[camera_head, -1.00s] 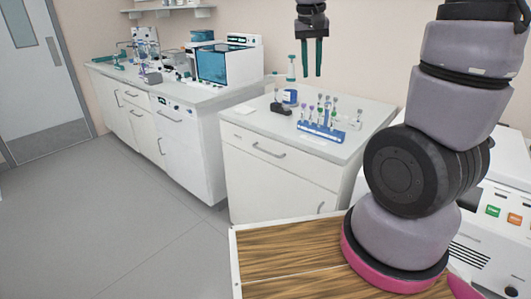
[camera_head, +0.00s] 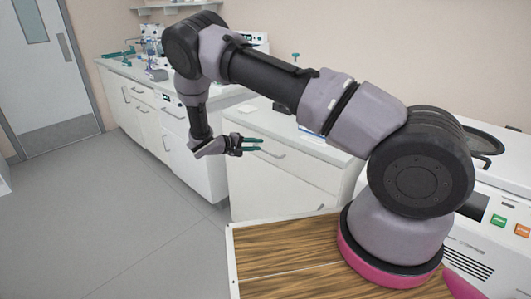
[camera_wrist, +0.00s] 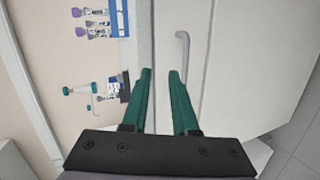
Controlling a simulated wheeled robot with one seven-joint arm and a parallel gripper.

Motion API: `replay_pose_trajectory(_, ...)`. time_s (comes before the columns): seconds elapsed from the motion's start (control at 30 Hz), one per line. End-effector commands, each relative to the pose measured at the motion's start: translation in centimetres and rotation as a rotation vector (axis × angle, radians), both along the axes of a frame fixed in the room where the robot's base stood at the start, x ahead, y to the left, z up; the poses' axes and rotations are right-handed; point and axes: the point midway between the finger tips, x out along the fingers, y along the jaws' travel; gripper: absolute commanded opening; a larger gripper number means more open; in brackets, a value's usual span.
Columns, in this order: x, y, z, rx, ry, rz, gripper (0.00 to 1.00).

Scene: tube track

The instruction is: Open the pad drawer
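The drawer (camera_head: 300,170) is the white top front of the near counter unit and looks closed. Its grey bar handle (camera_wrist: 184,50) shows in the wrist view, upright in that rotated picture. My gripper (camera_head: 260,145) reaches toward this front with two teal fingers apart. In the wrist view, my gripper (camera_wrist: 160,76) is open and empty. The handle lies ahead of the fingertips, nearer the right finger and offset to the right of the gap's middle. It appears apart from the fingers. In the head view the fingers partly cover the handle.
The counter top (camera_wrist: 142,40) edge runs close beside the left finger. A blue tube rack (camera_wrist: 119,18) and a teal-topped bottle (camera_wrist: 82,89) stand on it. A wood-topped surface (camera_head: 285,250) is near my base. Open floor (camera_head: 130,220) lies to the left.

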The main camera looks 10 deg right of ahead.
Motion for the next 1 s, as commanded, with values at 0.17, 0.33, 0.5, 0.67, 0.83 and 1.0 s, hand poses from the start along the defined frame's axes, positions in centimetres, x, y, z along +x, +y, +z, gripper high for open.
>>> replay_pose_trajectory(0.17, 0.2, 2.0, -4.7, -0.106, -0.029, 0.13, 0.27)
replay_pose_trajectory(0.33, 0.5, 2.5, -6.1, -0.135, -0.042, 0.175, 0.27)
replay_pose_trajectory(0.5, 1.5, 1.0, -6.5, -0.138, -0.04, 0.174, 0.27)
replay_pose_trajectory(0.67, 3.2, -1.5, -7.2, -0.136, -0.04, 0.172, 0.27)
replay_pose_trajectory(0.83, 5.0, -3.9, -7.8, -0.136, -0.039, 0.173, 0.27)
replay_pose_trajectory(1.0, 6.1, -5.4, -8.2, -0.135, -0.041, 0.173, 0.27)
